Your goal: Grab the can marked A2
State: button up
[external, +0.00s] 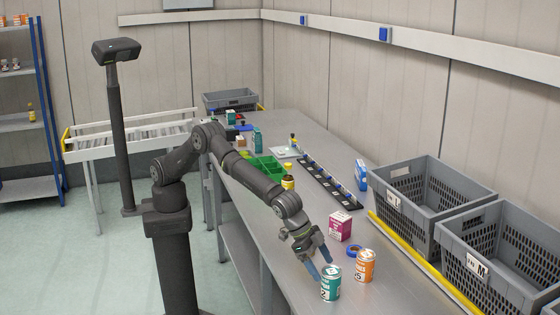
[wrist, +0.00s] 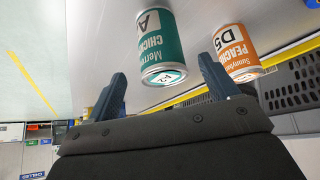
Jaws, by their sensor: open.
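The teal can marked A2 (external: 330,284) stands upright on the grey bench near its front end. It also shows in the wrist view (wrist: 160,48), upside down in that picture, ahead of the gap between my fingers. My gripper (external: 318,262) is open, with its blue fingers pointing down just beside the can's top. In the wrist view my fingers (wrist: 162,76) stand wide apart with nothing between them. I cannot tell from the outside view exactly how far they are from the can.
An orange can marked D5 (external: 366,266) stands close to the right of the teal can. A blue ring (external: 353,250) and a magenta box (external: 340,226) are just behind. Grey crates (external: 470,228) line the right side behind a yellow edge. The bench's left edge is near.

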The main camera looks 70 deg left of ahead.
aim_at(339, 294)
jog(key=shift+x, duration=3.3)
jog(key=shift+c, duration=0.3)
jog(key=c, duration=1.1)
jog(key=shift+r, duration=0.15)
jog(key=shift+c, duration=0.6)
jog(key=shift+r, duration=0.1)
